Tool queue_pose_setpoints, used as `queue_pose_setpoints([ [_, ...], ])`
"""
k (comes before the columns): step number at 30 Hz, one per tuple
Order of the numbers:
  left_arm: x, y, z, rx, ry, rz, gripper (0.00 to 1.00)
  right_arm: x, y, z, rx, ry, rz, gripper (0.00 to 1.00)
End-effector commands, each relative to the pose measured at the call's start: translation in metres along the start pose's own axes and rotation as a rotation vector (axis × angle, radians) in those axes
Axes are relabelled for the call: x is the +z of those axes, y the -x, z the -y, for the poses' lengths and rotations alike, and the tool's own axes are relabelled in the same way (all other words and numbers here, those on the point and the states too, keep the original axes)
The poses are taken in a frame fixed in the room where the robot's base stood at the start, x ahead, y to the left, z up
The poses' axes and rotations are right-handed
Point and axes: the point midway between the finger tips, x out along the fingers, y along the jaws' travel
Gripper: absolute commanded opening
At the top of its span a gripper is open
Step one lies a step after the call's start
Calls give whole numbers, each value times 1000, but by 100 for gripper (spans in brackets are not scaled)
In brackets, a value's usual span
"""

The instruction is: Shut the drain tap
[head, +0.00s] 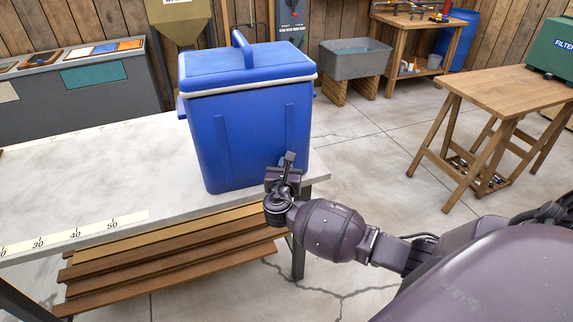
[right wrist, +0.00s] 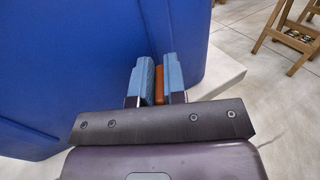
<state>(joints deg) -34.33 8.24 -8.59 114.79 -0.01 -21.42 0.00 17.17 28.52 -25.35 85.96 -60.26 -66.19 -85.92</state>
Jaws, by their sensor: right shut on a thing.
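A blue cooler (head: 245,125) with a closed lid and a raised handle stands upright on the near right part of the workbench. My right gripper (head: 287,165) is at the cooler's lower front, near its right corner. In the right wrist view, its two blue-padded fingers (right wrist: 159,80) are shut on a small orange piece (right wrist: 159,90), which looks like the drain tap's lever. The piece lies against or close to the cooler wall. The rest of the tap is hidden, and I cannot tell its turn position. My left gripper is not in view.
The workbench (head: 90,165) has a ruler strip (head: 75,235) along its front edge. Planks (head: 170,255) are stacked below it. A grey sink (head: 355,60) and a wooden table (head: 500,85) with a green box stand apart.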

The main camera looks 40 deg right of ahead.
Motion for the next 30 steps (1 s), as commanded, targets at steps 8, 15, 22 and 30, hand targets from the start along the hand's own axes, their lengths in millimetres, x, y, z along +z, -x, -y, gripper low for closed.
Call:
queue_pose_setpoints([
  [8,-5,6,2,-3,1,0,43,2,1,-2,-198,-2,-3,0],
  [15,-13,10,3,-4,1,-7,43,1,0,-2,-383,0,-2,0],
  [22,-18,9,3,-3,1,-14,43,0,0,-2,-518,0,-1,0],
  [30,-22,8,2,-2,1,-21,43,0,0,-1,-597,0,-1,0],
])
